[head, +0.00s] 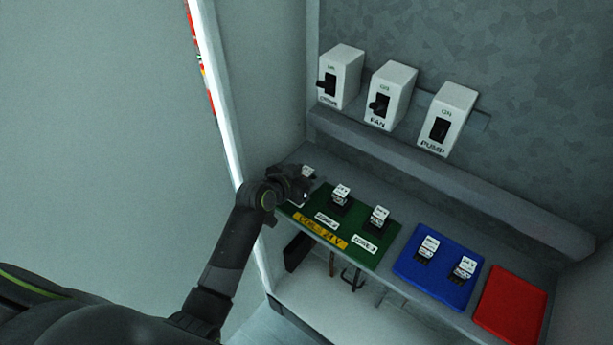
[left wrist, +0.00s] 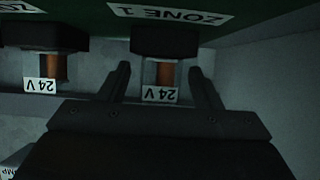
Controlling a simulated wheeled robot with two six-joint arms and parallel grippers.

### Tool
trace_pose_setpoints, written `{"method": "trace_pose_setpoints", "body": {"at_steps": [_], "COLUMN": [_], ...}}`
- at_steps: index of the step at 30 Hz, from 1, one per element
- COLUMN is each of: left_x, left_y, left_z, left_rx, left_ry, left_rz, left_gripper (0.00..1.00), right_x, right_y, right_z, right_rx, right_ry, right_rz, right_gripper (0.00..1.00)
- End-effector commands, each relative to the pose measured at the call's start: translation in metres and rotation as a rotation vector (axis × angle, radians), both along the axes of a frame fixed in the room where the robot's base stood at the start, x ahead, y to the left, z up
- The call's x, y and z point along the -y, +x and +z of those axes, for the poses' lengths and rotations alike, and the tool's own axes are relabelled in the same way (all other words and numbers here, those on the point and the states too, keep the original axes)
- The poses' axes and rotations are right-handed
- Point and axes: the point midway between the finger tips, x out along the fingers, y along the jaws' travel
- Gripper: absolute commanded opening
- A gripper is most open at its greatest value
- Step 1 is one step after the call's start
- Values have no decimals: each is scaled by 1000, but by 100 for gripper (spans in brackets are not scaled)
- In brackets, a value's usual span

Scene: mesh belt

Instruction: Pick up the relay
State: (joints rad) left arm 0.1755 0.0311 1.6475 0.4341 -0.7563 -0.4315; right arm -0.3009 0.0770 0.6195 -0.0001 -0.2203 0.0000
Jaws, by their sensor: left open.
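The relay at ZONE 1 (left wrist: 160,74) has an orange-brown body and a white 24 V label, upside down in the left wrist view. It sits in a black socket (left wrist: 165,42) on the green board (left wrist: 95,10). My left gripper (left wrist: 160,68) is open, with one finger on either side of this relay and a gap to each. In the head view my left gripper (head: 299,186) is over the board's left end and hides most of that relay; only its pale top (head: 307,171) shows. My right gripper is not in view.
Two similar relays stand in sockets at ZONE 2 (head: 341,193) and ZONE 3 (head: 379,216). A blue tray (head: 404,265) holds two more relays. A red tray (head: 511,303) is empty. Switch boxes (head: 392,93) are on the back wall; a cabinet side wall (head: 262,100) stands close left.

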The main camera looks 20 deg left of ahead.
Motion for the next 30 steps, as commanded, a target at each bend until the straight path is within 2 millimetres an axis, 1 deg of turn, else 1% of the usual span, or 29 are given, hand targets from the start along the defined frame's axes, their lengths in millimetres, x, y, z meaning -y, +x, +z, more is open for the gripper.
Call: {"method": "trace_pose_setpoints", "body": {"at_steps": [6,17,18,25,28,30], "left_x": [0,0,0,0,0,0], "left_y": [0,0,0,0,1,1], "left_z": [0,0,0,2,10,20], "left_rx": [0,1,1,2,6,7], "left_ry": [0,0,0,0,1,1], "left_rz": [0,0,0,0,-1,-2], "left_gripper": [58,11,9,9,9,9], "right_x": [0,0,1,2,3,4], "right_y": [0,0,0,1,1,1], "right_z": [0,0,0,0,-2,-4], "right_rx": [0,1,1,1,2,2], "right_ry": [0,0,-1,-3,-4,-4], "right_rz": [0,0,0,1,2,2], "right_gripper": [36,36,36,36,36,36]}}
